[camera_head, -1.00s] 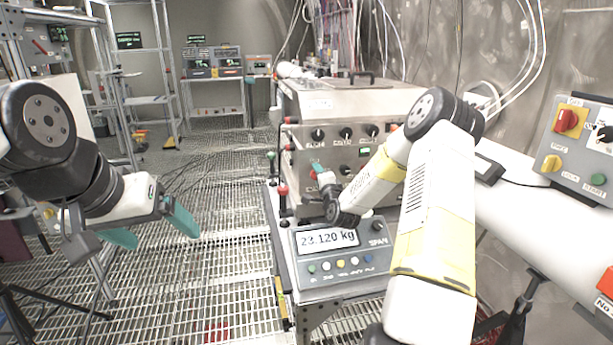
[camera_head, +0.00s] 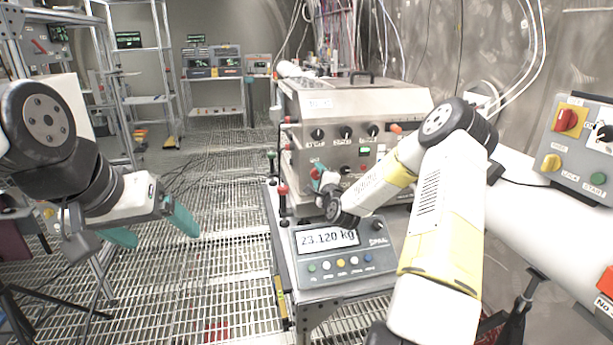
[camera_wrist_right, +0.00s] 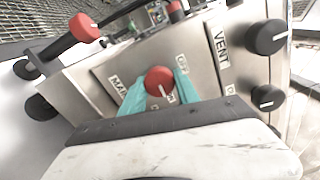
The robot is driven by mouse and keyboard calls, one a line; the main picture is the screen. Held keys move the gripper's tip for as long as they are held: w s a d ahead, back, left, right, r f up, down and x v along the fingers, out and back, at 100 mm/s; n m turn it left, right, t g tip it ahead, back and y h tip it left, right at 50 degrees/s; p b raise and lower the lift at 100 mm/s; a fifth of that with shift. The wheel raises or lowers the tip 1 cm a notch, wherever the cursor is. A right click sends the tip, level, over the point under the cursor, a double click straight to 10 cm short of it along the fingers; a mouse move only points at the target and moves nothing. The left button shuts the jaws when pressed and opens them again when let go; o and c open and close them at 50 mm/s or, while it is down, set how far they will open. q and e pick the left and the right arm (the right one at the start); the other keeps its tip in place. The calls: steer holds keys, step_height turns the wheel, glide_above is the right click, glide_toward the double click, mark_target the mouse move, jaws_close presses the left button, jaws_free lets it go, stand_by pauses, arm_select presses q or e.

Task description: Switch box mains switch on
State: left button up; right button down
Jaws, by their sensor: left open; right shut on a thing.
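The steel switch box (camera_head: 350,100) stands on a bench right of centre, with black knobs on its front. In the right wrist view, a red round knob (camera_wrist_right: 159,81) sits on its panel between labels that read MAIN and OFF. The teal fingers of my right gripper (camera_wrist_right: 160,92) are on either side of this knob, shut on it. A white line shows on the knob's face. In the head view my right gripper (camera_head: 320,174) is at the box's lower left front, and my arm partly hides it. My left gripper (camera_head: 158,224) is open and empty over the grated floor, far left of the box.
A scale (camera_head: 343,262) reading 23.120 kg sits in front of the box, close under my right wrist. A grey control box (camera_head: 583,150) with red and yellow knobs is at the right. More black knobs (camera_wrist_right: 272,37) lie beside the VENT label.

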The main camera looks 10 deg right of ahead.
steer(key=c, duration=0.9)
jaws_free()
steer(key=s, duration=0.8)
steer(key=shift+d, duration=0.15)
